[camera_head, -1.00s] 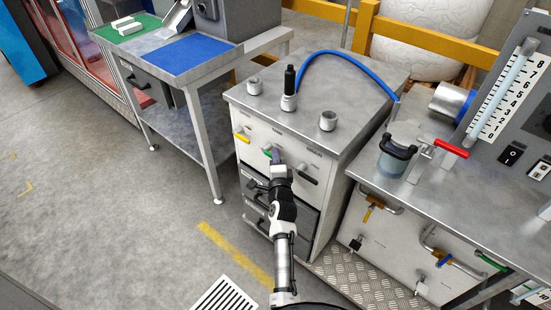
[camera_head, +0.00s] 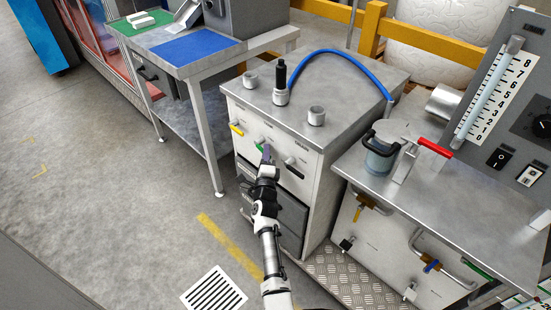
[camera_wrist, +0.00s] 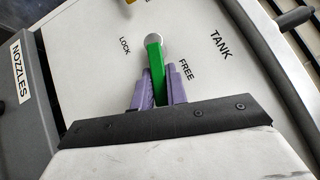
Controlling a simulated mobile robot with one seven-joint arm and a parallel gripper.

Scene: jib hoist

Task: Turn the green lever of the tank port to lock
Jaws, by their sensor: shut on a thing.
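The green lever (camera_wrist: 155,70) sits on a round pivot on the white cabinet front, below the word TANK in the head view. In the wrist view it points down from its pivot, nearer the FREE mark (camera_wrist: 187,69) than the LOCK mark (camera_wrist: 124,46). My gripper (camera_wrist: 158,92) is shut on the lever's free part, with a purple finger on each side. In the head view my gripper (camera_head: 266,155) reaches the cabinet front and hides part of the green lever (camera_head: 259,147).
A yellow lever (camera_head: 237,128) is to the left and a dark-gripped lever (camera_head: 295,165) to the right on the same cabinet. A blue hose (camera_head: 340,55) runs from the cabinet top to the right. A bench with a red-handled clamp (camera_head: 435,148) stands at the right.

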